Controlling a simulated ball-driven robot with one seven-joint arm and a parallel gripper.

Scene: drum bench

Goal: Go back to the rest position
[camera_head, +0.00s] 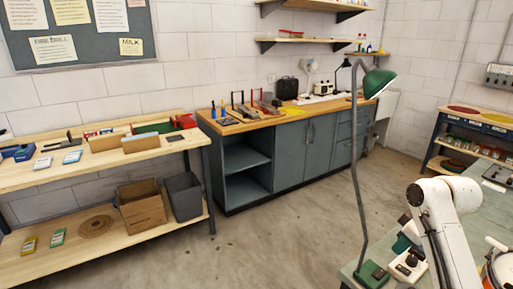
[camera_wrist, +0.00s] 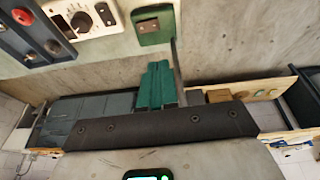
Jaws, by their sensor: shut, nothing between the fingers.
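My gripper (camera_wrist: 158,85) shows in the wrist view as two teal fingers side by side, shut with nothing between them. It is above a grey bench top, close to a green lamp base (camera_wrist: 153,25) and a white control box with a dark knob (camera_wrist: 98,14). In the head view my white arm reaches over the bench at the lower right, and my gripper is mostly hidden behind it. No marker of a rest position shows in either view.
The green lamp (camera_head: 379,82) stands on a tall thin pole from its base (camera_head: 371,274), left of my arm. The white control box (camera_head: 408,266) sits beside that base. A drum (camera_head: 500,268) is at the lower right. Open concrete floor (camera_head: 280,225) lies left of the bench.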

